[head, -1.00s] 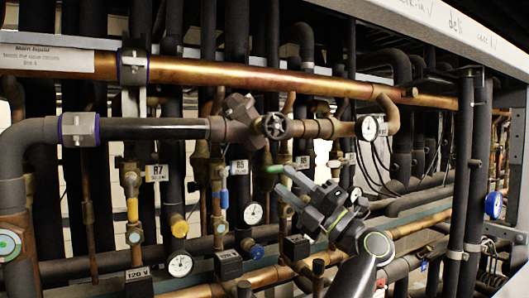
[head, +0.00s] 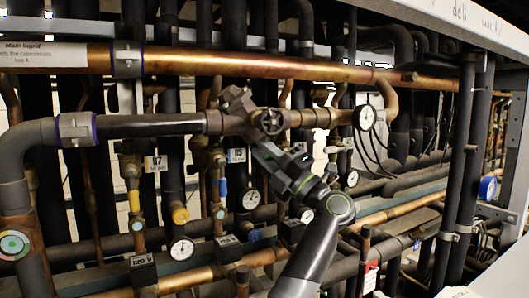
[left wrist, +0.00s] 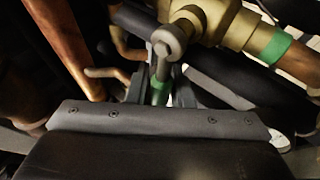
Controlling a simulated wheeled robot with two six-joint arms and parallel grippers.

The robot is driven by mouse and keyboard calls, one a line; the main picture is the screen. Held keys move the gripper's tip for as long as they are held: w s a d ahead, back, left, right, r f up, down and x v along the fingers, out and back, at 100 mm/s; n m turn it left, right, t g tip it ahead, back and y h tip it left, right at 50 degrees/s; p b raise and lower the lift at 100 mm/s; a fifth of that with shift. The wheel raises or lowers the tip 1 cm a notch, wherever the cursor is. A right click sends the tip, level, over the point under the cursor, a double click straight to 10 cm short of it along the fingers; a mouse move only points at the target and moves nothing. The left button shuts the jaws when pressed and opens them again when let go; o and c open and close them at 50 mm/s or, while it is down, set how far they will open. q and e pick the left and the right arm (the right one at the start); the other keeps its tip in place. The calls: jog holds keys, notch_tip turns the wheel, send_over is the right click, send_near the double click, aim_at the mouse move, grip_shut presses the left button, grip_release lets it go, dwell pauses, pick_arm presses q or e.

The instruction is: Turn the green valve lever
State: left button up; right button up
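My left gripper (head: 266,156) reaches up from the lower middle to the brass valve row, just below the black handwheel valve. In the left wrist view, the green valve lever (left wrist: 160,92) lies between its two fingers. Its grey end (left wrist: 168,42) meets the brass valve body (left wrist: 215,22), which has a green band (left wrist: 281,48) on the pipe beside it. I cannot tell whether the fingers press on the lever or stand just apart from it. In the head view my gripper hides the lever. My right gripper is out of view.
A copper pipe (head: 200,64) and a black handwheel (head: 270,121) are above my gripper. Another gauge (head: 366,117) is at upper right. Dark vertical pipes (head: 465,170) crowd the right side.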

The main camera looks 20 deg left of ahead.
pick_arm(q)
grip_shut()
jog(key=shift+f+n, duration=0.1)
jog(key=shift+n, duration=0.2)
jog(key=shift+w+d+f+n+g+h+b, duration=0.1)
jog(key=shift+f+n+g+h, duration=0.6)
jog(key=shift+n, duration=0.65)
jog(key=shift+w+d+f+n+g+h+b, duration=0.1)
jog(key=shift+f+n+g+h, duration=0.3)
jog(key=shift+n+g, duration=0.85)
jog(key=shift+f+n+g+h+b, duration=0.1)
jog(key=shift+f+n+g+h, duration=0.2)
jog(key=shift+f+n+g, duration=0.8)
jog(key=shift+r+n+t, duration=0.35)
jog(key=shift+n+t, duration=0.05)
jog(key=shift+t, duration=0.05)
jog(key=shift+o, duration=2.2)
grip_release()
